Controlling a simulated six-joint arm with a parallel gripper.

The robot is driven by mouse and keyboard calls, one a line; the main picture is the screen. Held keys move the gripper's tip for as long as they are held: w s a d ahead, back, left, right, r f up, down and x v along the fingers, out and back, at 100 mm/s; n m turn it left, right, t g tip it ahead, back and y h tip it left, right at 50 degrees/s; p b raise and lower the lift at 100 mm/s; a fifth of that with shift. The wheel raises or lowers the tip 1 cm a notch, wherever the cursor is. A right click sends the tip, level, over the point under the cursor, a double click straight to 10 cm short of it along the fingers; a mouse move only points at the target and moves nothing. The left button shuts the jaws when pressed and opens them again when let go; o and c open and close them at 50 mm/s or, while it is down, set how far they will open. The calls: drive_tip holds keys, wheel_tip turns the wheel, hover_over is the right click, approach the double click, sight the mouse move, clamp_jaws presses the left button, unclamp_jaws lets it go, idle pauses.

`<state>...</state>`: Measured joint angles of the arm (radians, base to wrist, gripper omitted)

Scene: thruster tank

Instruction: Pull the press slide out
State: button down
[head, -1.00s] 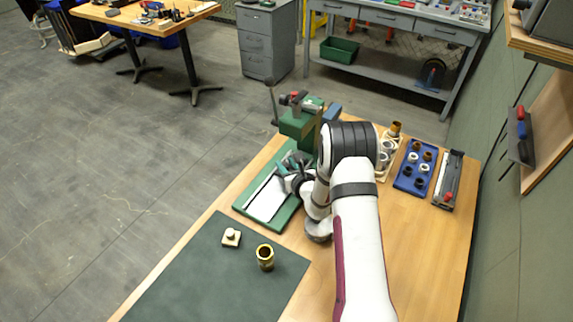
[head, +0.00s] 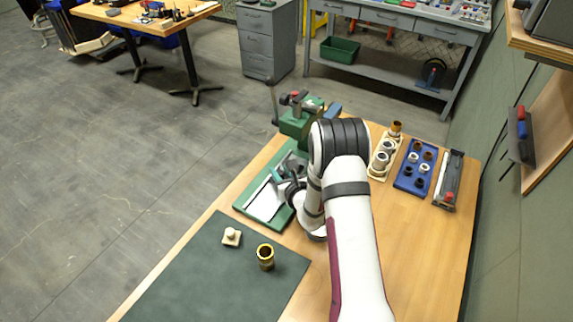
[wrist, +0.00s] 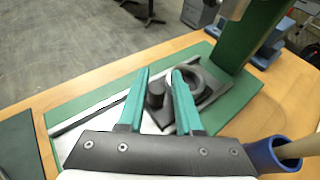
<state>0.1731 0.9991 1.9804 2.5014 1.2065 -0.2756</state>
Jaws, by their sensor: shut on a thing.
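The green press (head: 297,124) stands at the back left of the wooden table, with its green base (head: 241,206) and pale metal track reaching toward the front. In the wrist view the press slide (wrist: 211,91) is a dark plate with a round ring holder and a short dark knob (wrist: 155,95). It lies on the track, in front of the press's green column (wrist: 247,38). My gripper (head: 281,176) is over the track, its teal fingers (wrist: 160,92) on either side of the knob and shut on it. In the head view my arm and gripper largely hide the slide.
A dark green mat (head: 205,270) in front holds a pale block with a knob (head: 231,237) and a brass cup (head: 265,257). To the right are a cream tray (head: 379,172), a blue tray (head: 402,184) of rings and a dark rack (head: 447,182). The track's front end is clear.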

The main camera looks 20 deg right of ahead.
drive_tip(key=s+a, duration=0.7)
drive_tip(key=shift+f, duration=0.25)
drive_tip(key=c, duration=0.7)
unclamp_jaws()
drive_tip(key=shift+d, duration=0.2)
drive_tip(key=shift+d, duration=0.1)
drive_tip(key=v, duration=0.7)
drive_tip(key=shift+r, duration=0.3)
